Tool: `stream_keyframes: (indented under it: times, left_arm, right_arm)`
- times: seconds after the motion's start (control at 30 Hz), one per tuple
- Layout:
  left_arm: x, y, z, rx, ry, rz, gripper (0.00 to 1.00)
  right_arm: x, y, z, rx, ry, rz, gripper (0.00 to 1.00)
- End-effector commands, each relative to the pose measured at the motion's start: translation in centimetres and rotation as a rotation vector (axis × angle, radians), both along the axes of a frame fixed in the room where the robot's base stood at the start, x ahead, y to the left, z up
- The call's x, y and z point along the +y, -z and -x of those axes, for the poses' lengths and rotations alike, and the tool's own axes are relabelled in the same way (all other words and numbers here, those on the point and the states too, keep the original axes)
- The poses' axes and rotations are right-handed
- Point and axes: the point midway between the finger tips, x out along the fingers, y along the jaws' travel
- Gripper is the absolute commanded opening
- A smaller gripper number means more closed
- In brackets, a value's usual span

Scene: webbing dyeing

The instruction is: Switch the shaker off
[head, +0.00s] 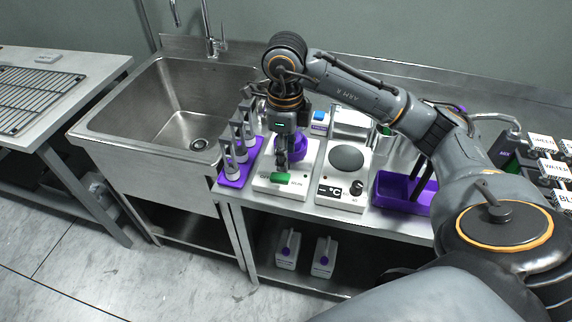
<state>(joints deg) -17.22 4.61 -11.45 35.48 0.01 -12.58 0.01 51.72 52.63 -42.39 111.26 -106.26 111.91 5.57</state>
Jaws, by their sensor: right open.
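The shaker (265,188) is a white box on the steel counter, between the purple rack and the hot plate. A green switch (281,178) sits on its front panel, with small lettering beside it. A purple item (298,149) sits on the shaker's top, partly hidden by my right gripper. My right gripper (281,165) is open and points down over the shaker's front, close above the green switch. I cannot tell whether its fingertips touch the switch. My left gripper is not in view.
A purple rack (236,179) with several grey-white holders stands left of the shaker. A white hot plate (341,193) with a round dark top and knob stands right of it. A purple tray (390,190) lies farther right. The sink (165,105) is to the left.

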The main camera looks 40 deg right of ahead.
Motion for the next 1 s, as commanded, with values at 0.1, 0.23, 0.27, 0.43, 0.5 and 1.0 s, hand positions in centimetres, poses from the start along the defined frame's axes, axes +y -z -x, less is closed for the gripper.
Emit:
stream_keyframes:
  times: [0.1, 0.23, 0.27, 0.43, 0.5, 1.0]
  left_arm:
    - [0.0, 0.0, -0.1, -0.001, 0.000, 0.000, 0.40]
    - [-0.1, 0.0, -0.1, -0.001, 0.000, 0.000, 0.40]
    - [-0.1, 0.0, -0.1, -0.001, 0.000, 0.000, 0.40]
    - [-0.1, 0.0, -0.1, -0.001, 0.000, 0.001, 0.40]
    - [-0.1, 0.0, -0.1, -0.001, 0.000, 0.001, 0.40]
    - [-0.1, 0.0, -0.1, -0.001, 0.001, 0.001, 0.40]
  right_arm:
    - [0.0, -2.9, -0.1, -0.005, -0.001, 0.000, 0.45]
    - [0.0, -4.5, -0.1, -0.003, 0.000, 0.002, 0.45]
    - [0.0, -4.8, -0.1, -0.003, -0.001, 0.002, 0.45]
    - [0.0, -5.8, -0.1, 0.001, 0.000, 0.001, 0.45]
    - [0.0, -5.9, 0.0, 0.001, 0.000, 0.001, 0.45]
    - [0.0, -5.9, 0.0, 0.001, 0.000, 0.000, 0.45]
